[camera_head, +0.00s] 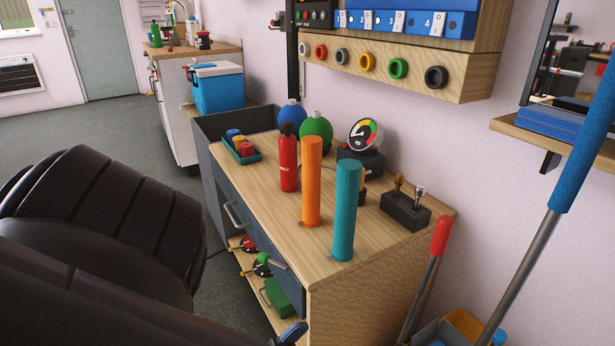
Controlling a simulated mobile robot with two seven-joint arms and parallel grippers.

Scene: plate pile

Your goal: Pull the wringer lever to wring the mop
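The wringer lever is a metal rod with a red grip (441,236), leaning up at the right front corner of the workbench. The mop (588,135) has a blue sleeve on a grey pole and slants down on the far right. Its lower end is out of view. Large dark segments of my arm fill the lower left. Neither gripper shows, and nothing is seen touching the lever's grip or the mop's visible part.
The wooden workbench (270,215) holds an orange cylinder (312,180), a teal cylinder (346,210), a red extinguisher (288,160) and a gauge (366,135). A wall shelf (545,137) juts out behind the mop. Open floor (85,127) lies at the back left.

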